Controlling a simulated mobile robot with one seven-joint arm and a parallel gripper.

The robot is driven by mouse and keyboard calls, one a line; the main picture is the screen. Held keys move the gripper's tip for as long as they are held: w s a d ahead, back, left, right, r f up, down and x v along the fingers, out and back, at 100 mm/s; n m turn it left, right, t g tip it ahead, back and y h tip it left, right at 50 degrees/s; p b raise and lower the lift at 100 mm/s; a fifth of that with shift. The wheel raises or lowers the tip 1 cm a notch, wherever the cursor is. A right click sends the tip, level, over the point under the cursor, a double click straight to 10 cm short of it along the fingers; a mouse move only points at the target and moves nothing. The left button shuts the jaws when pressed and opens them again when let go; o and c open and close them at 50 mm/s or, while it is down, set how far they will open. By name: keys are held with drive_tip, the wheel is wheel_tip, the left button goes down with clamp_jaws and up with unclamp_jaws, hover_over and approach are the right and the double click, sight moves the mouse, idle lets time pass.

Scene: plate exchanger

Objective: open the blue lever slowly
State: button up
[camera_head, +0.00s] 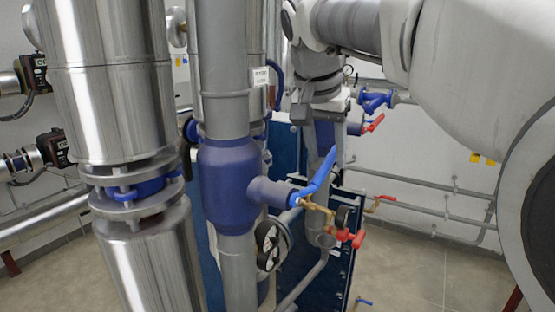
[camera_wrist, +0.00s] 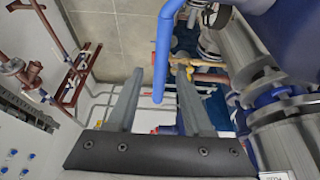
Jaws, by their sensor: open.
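The blue lever (camera_head: 321,176) sits at the end of the blue valve body's side stem and slants up to the right in the head view. My gripper (camera_head: 325,162) points down at its upper end, fingers apart. In the wrist view the blue lever (camera_wrist: 163,52) runs from the top edge down into the gap between the two grey fingers of my gripper (camera_wrist: 160,76). The gripper holds nothing.
The large blue valve body (camera_head: 226,178) stands on a grey vertical pipe left of the lever. A brass fitting (camera_head: 318,207) and a red handle (camera_head: 350,237) sit just below it. A thick steel pipe (camera_head: 110,85) stands at the left. The floor at right is clear.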

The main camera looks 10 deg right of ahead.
drive_tip(key=shift+x, duration=0.95)
drive_tip(key=shift+c, duration=0.2)
clamp_jaws()
idle(0.6)
